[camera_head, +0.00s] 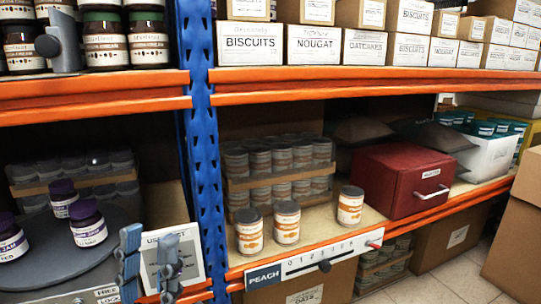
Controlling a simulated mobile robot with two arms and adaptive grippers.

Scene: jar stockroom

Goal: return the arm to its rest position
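My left gripper (150,240) is at the bottom edge of the head view, left of the blue post. Its two blue-grey fingers point up and stand apart, with nothing visible between them. A white sign on a stand (174,258) is behind the fingers, which cover part of its text. My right gripper is not in view. The rest of my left arm is out of the picture.
Purple-lidded jars (88,222) stand on a grey round tray (50,262) left of my gripper. A blue post (202,150) rises to its right. Orange-labelled cans (286,222), a PEACH slider rail (318,256) and a red box (405,180) are farther right.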

